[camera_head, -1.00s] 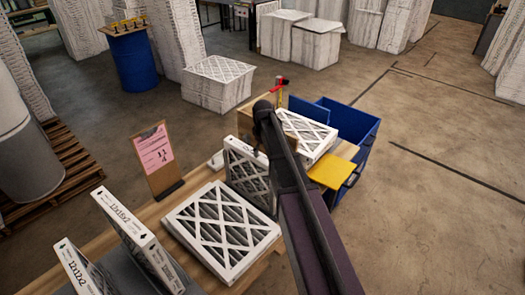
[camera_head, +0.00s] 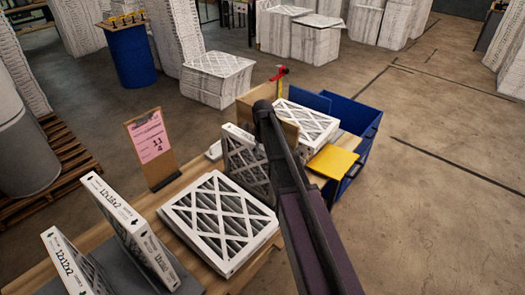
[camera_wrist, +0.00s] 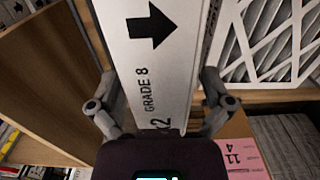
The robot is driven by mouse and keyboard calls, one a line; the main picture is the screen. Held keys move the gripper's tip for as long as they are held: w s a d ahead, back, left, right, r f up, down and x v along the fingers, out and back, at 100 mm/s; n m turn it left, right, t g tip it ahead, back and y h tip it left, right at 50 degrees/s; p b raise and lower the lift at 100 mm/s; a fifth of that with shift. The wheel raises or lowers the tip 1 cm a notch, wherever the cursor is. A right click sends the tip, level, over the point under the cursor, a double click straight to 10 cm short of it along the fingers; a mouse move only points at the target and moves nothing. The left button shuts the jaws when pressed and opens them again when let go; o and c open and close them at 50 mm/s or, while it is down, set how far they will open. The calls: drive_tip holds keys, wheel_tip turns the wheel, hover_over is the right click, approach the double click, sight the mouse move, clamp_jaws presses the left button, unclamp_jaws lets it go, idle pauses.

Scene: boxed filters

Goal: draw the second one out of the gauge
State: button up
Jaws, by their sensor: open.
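A white-edged boxed filter stands on edge (camera_head: 245,160) at the middle of the bench in the head view, partly behind my arm. In the wrist view, a filter's white edge (camera_wrist: 152,70) with a black arrow and "GRADE 8" fills the centre. My gripper (camera_wrist: 158,92) is open, with one finger on each side of that edge; contact cannot be told. A wooden panel (camera_wrist: 50,75) stands left of it, seemingly part of the gauge; wood (camera_head: 246,103) also shows behind the standing filter in the head view. The gripper is hidden by my arm in the head view.
A filter lies flat (camera_head: 218,222) on the bench, with two standing 12x12x2 filters (camera_head: 125,210) (camera_head: 72,265) at left. A clipboard (camera_head: 152,150) with a pink sheet stands behind. A blue bin (camera_head: 355,115), a yellow panel (camera_head: 333,161) and another filter (camera_head: 306,122) are right of my arm.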

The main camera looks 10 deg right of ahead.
drive_tip(key=shift+f, duration=0.15)
drive_tip(key=c, duration=1.3)
drive_tip(key=shift+r+p, duration=4.1)
drive_tip(key=shift+r, duration=0.05)
drive_tip(key=shift+r+p, duration=3.85)
drive_tip(key=shift+p, duration=0.05)
